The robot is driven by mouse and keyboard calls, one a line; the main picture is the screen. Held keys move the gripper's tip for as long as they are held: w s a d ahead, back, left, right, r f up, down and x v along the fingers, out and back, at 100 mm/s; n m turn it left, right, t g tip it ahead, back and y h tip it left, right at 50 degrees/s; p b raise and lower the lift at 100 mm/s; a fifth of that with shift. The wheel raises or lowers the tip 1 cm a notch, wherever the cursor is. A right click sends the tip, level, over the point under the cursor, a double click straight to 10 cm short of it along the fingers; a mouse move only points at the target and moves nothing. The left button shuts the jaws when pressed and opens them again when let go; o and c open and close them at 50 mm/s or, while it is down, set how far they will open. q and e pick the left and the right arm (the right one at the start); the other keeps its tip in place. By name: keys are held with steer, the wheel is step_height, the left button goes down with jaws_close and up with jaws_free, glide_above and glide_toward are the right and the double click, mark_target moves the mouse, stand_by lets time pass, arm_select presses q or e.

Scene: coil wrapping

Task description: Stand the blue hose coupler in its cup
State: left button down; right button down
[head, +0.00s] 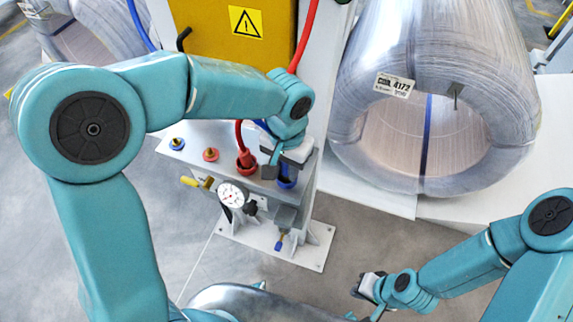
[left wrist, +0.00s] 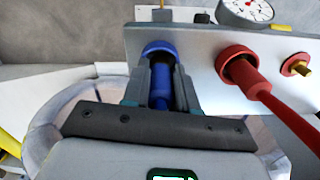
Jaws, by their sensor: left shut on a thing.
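My left gripper (head: 278,168) is over the right end of the grey panel's top. In the left wrist view its two fingers (left wrist: 160,92) are closed on the blue hose coupler (left wrist: 160,86), which lies in line with the blue cup (left wrist: 159,50). The coupler's far end is at the cup's mouth and looks partly inside; how deep I cannot tell. In the head view the blue cup (head: 287,182) shows just below the gripper, and the coupler is mostly hidden by it. My right gripper (head: 368,288) is at the lower right, away from the panel; its jaws are too small to read.
A red coupler (head: 246,158) with its red hose stands in the red cup beside the blue one. Blue and red fittings (head: 210,154) sit further left. A gauge (head: 231,194) and a yellow-handled valve (head: 196,183) stick out in front. A large wire coil (head: 440,60) lies at right.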

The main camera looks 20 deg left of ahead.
arm_select(q)
steer(key=shift+s, duration=0.1)
steer(key=shift+f+b, duration=0.3)
steer(key=shift+s+f, duration=0.15)
steer(key=shift+f, duration=0.15)
steer(key=c, duration=0.9)
jaws_free()
steer(key=shift+f, duration=0.1)
steer(key=shift+r, duration=0.35)
steer(key=r, duration=0.4)
steer(key=r+p, duration=0.1)
steer(key=r, duration=0.7)
steer(key=shift+w+r+p, duration=0.2)
steer(key=shift+w+p, duration=0.1)
steer(key=shift+p, duration=0.1)
steer(key=shift+s+r, duration=0.2)
steer(key=shift+r, duration=0.1)
steer(key=shift+w+f, duration=0.1)
steer(key=shift+w, duration=0.05)
